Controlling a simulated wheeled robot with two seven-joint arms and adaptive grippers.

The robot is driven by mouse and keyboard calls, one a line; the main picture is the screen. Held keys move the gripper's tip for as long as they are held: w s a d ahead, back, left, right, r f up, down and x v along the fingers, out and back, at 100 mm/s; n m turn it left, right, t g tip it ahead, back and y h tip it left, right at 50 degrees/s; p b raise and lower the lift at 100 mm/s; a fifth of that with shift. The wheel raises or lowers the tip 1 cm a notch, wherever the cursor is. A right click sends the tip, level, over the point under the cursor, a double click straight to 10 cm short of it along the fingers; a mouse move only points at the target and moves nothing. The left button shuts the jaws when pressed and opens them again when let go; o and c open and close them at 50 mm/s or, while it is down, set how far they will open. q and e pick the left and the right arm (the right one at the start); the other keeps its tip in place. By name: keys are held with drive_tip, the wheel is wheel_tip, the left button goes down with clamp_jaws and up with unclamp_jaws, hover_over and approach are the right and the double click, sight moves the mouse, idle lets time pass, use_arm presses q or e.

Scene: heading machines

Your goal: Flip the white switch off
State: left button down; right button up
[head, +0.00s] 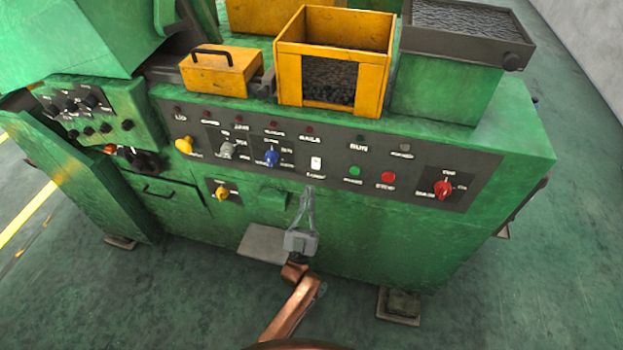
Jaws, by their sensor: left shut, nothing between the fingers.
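The white switch (316,162) is a small upright rocker on the dark control panel (460,170) of the green machine. A small label sits just below it. Whether it is on or off is too small to tell. My left gripper (309,188) is shut and empty, its fingertips pointing up at the panel's lower edge, a little below and left of the switch. Whether the fingertips touch the machine cannot be told. My right gripper is not in view.
Near the switch are a blue knob (271,157), a green button (354,171) and a red button (388,177). A red knob (443,189) is at the right, a yellow knob (184,145) at the left. A grey plate (263,243) juts out below. Yellow bins stand on top.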

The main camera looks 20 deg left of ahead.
use_arm(q)
drive_tip(key=shift+s+r+v, duration=0.1)
drive_tip(key=shift+s+v, duration=0.05)
drive_tip(key=shift+v, duration=0.8)
drive_tip(key=shift+s+r+v, duration=0.15)
drive_tip(key=shift+v, duration=0.85)
drive_tip(key=shift+s+r+v, duration=0.1)
drive_tip(key=shift+s+v, duration=0.05)
drive_tip(key=shift+v, duration=0.8)
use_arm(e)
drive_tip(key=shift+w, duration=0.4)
use_arm(q)
drive_tip(key=shift+h, duration=0.3)
